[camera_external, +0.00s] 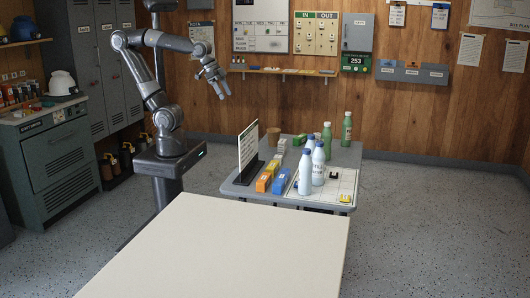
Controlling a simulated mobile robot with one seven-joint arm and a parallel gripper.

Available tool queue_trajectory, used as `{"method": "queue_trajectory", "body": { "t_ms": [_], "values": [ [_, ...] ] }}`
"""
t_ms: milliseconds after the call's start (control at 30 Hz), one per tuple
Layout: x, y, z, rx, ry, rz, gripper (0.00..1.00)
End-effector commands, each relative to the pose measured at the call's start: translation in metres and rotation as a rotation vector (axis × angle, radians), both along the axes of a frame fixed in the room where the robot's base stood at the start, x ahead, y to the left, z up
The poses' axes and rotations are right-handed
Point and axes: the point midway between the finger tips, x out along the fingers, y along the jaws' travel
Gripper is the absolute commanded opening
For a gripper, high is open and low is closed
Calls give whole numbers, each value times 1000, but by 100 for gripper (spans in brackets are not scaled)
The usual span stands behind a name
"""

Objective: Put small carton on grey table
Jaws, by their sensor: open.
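My gripper (224,94) hangs open and empty in the air, above and to the left of the grey table (232,188). Several small box shapes stand at the table's left side: an orange carton (263,183), a second orange one behind it, a blue carton (280,182) and paler grey boxes (281,147) farther back. I cannot tell which of them is the small carton. A large pale table (230,250) in the foreground is bare.
Blue-white bottles (318,166) and green bottles (347,130) stand at the table's middle and back. An upright sign (248,146) and a tan cup (273,137) stand at the left. A white grid board (336,190) with small yellow and black pieces lies at the right.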

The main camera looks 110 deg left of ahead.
Motion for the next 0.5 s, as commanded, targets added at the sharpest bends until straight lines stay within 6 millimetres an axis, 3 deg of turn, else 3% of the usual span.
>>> {"method": "queue_trajectory", "body": {
  "t_ms": [100,200,500],
  "values": [
    [-26,-10,-9,12,-7,-41,78],
    [-38,-14,-14,17,-9,-60,78],
    [-43,-16,-18,21,-8,-69,78]
  ]
}}
